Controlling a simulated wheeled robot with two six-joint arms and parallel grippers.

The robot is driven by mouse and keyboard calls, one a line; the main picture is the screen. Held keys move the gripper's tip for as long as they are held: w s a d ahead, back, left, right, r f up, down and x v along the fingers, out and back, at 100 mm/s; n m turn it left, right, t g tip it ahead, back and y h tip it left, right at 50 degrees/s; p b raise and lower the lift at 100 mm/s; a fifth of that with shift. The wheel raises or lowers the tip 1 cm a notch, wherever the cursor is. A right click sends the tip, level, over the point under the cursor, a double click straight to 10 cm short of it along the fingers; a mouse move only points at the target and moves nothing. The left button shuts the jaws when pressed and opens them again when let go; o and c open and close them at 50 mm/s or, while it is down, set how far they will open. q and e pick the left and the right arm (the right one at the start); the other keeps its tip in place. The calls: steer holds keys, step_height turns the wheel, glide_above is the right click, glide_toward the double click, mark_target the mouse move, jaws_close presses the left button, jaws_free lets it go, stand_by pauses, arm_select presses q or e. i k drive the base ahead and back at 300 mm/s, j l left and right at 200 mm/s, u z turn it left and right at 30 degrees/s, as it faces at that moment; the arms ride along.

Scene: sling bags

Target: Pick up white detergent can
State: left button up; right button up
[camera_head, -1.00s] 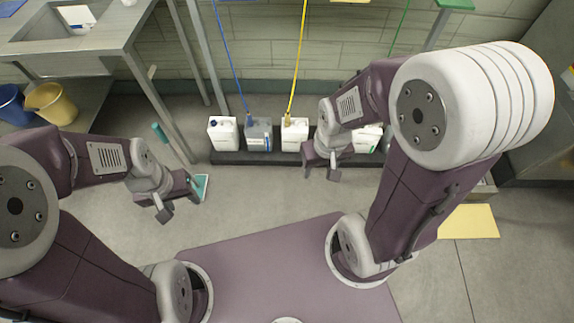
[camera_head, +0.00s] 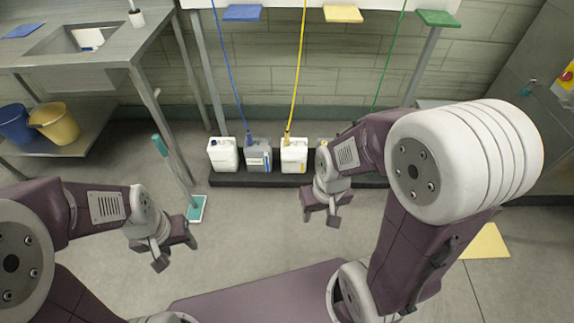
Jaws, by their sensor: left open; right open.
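Several detergent cans stand in a row on a low dark platform by the back wall. A white can (camera_head: 222,156) with a dark blue cap is at the left end. A grey can (camera_head: 258,157) with a blue hose stands beside it. Another white can (camera_head: 294,158) has a yellow hose. Anything further right is mostly hidden by my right arm. My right gripper (camera_head: 321,218) is open and empty, in front of and right of the yellow-hose can. My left gripper (camera_head: 176,250) is open and empty, at the lower left, well short of the cans.
A steel sink table (camera_head: 120,50) stands at the left, with a blue bucket (camera_head: 14,124) and a yellow bucket (camera_head: 56,123) on its lower shelf. A yellow floor sheet (camera_head: 486,243) lies at right.

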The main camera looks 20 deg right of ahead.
mark_target(222, 152)
steer(key=i+j+u, duration=0.1)
steer(key=i+j, duration=0.15)
steer(key=i, duration=0.15)
steer(key=i+j, duration=0.2)
steer(key=i, duration=0.25)
steer(key=i+j+u, duration=0.15)
steer(key=i, duration=0.25)
steer(key=i+j+u, duration=0.1)
steer(key=i+j, duration=0.15)
steer(key=i, duration=0.2)
